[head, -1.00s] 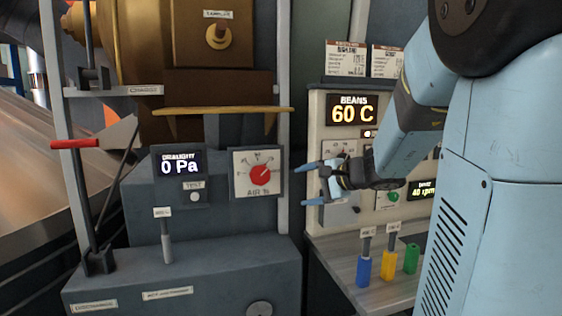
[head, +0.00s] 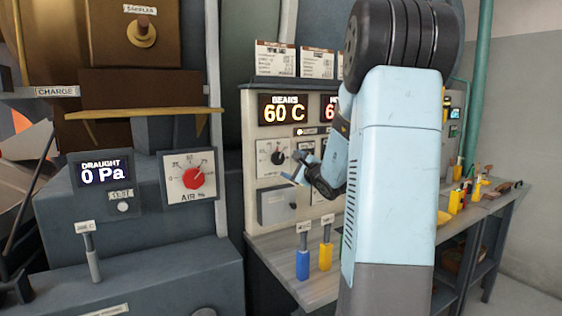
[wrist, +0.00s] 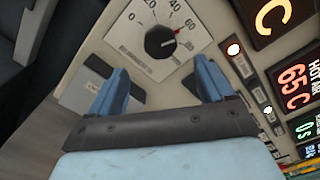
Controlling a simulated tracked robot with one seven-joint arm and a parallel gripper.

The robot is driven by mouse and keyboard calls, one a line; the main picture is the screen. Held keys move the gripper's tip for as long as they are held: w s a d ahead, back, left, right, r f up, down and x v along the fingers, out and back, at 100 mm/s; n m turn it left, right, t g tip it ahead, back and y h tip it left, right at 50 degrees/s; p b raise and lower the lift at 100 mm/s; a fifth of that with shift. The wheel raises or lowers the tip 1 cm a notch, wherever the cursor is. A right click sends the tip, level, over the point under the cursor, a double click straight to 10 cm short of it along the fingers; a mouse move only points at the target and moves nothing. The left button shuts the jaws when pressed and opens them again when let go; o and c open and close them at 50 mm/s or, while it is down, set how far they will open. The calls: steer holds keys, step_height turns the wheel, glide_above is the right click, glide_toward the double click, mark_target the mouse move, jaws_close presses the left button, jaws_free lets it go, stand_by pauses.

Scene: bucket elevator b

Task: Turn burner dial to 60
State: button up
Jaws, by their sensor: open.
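The burner dial is a black knob (head: 277,157) on a white scale plate, on the panel under the "60 C" beans display. In the wrist view the knob (wrist: 160,42) sits ahead, between and beyond my fingertips. Its white mark points to the right side of the scale, near the higher numbers; the exact reading is too small to tell. My gripper (head: 301,172) is close to the panel, just right of and below the dial in the head view. In the wrist view my gripper (wrist: 162,78) is open and empty, with both fingers apart from the knob.
The air dial (head: 193,178) with a red knob is to the left, beside the draught display (head: 102,172). A grey box (head: 277,205) is below the burner dial. Blue (head: 303,265) and yellow (head: 325,257) handled items stand on the bench below.

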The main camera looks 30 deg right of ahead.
mark_target(279, 159)
steer(key=w, duration=0.9)
steer(key=shift+w+a, duration=0.15)
steer(key=shift+a, duration=0.05)
steer(key=shift+c, duration=0.2)
steer(key=shift+f, duration=0.1)
steer(key=c, duration=1)
steer(key=shift+a, duration=0.1)
steer(key=shift+n, duration=0.4)
steer(key=o, duration=1)
steer(key=shift+o, duration=0.2)
steer(key=s, duration=1.3)
steer(key=shift+s+d, duration=0.3)
steer(key=shift+s, duration=0.1)
